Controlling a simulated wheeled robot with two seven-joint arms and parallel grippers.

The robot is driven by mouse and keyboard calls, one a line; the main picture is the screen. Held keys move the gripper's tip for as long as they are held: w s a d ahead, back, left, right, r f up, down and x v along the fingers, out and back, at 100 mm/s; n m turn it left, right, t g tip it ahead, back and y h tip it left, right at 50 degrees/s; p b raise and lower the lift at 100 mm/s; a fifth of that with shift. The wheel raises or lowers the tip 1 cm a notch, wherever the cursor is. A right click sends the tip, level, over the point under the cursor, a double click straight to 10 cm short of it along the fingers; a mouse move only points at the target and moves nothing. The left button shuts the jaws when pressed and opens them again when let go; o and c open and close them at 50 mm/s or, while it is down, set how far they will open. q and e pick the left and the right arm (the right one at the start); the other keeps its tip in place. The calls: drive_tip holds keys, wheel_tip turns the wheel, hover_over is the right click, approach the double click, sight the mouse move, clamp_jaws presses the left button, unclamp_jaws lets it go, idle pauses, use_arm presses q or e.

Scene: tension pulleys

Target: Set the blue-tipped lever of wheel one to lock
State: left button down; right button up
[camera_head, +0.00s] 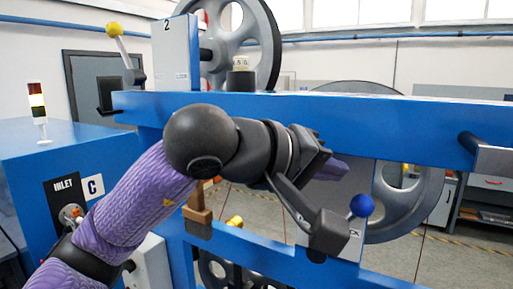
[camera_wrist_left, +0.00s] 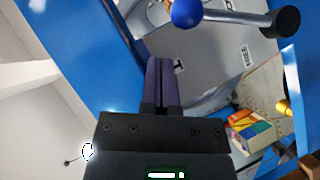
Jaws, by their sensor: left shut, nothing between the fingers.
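The blue-tipped lever shows its blue ball (camera_head: 361,205) in the head view, right of my left gripper, in front of a grey panel (camera_head: 349,185). The rest of the lever is hidden there behind my wrist parts. In the left wrist view, the lever (camera_wrist_left: 236,18) shows a blue ball at the left, a metal rod and a dark pivot at the right. My left gripper (camera_head: 335,168) is shut and empty. Its purple fingers (camera_wrist_left: 161,68) also show in the left wrist view, below the ball and apart from it. My right gripper is out of view.
A blue beam (camera_head: 390,118) crosses above the gripper. A yellow-tipped lever (camera_head: 122,48) and panel 2 (camera_head: 174,55) stand at the upper left. A spoked wheel (camera_head: 408,205) is behind the grey panel. A blue cabinet (camera_head: 45,160) stands at the left.

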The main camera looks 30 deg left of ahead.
use_arm(q)
drive_tip(key=r+b+v, duration=0.1)
drive_tip(key=b+v, duration=0.2)
drive_tip(key=v, duration=0.7)
drive_tip(key=shift+r, duration=0.25)
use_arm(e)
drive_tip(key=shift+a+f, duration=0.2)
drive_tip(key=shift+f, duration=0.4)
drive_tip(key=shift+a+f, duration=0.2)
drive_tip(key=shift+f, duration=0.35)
use_arm(q)
drive_tip(key=shift+a, duration=0.1)
